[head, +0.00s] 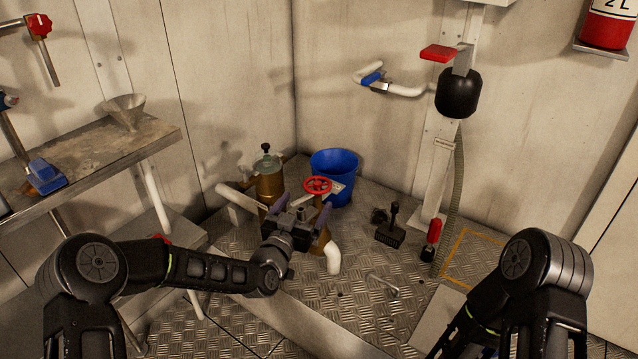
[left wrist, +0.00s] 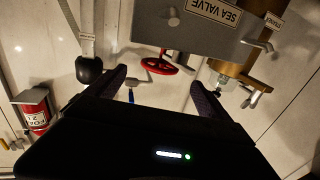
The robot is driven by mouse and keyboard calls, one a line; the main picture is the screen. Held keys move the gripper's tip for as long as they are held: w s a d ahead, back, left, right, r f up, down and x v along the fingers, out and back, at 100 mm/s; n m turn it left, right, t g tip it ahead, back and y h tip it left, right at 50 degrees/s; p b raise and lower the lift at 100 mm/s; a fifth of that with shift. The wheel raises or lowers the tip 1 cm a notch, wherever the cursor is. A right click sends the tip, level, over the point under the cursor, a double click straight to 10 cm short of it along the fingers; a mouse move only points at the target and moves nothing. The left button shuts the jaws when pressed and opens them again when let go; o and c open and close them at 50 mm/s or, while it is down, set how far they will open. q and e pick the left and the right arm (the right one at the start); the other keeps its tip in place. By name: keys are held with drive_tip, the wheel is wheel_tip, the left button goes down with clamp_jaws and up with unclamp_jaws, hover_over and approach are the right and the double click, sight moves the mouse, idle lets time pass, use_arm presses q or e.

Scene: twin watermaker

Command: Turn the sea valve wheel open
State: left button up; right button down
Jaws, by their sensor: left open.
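The red sea valve wheel (head: 318,185) sits on top of a brass valve body near the back corner of the floor. In the left wrist view the wheel (left wrist: 168,66) shows beyond my fingertips, between the lines of the two fingers. My left gripper (head: 306,204) is open and empty, just in front of the wheel in the head view. I see no contact with the wheel. The gripper hides part of the valve body and pipe. A "SEA VALVE" label (left wrist: 215,10) is on a grey plate in the left wrist view. My right gripper is out of view.
A brass strainer (head: 269,182) stands left of the wheel, and a blue bucket (head: 335,172) stands behind it. A white pipe elbow (head: 333,259) is at the front. A black pedal with a lever (head: 391,232) is to the right. A metal bench (head: 100,155) is at left.

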sight(313, 193)
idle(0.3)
use_arm(q)
drive_tip(key=b+x, duration=0.1)
drive_tip(key=x, duration=0.6)
drive_tip(key=shift+w+d+b, duration=0.15)
drive_tip(key=shift+w+b, duration=0.15)
drive_tip(key=shift+b, duration=0.05)
drive_tip(key=shift+c, duration=0.4)
clamp_jaws()
idle(0.4)
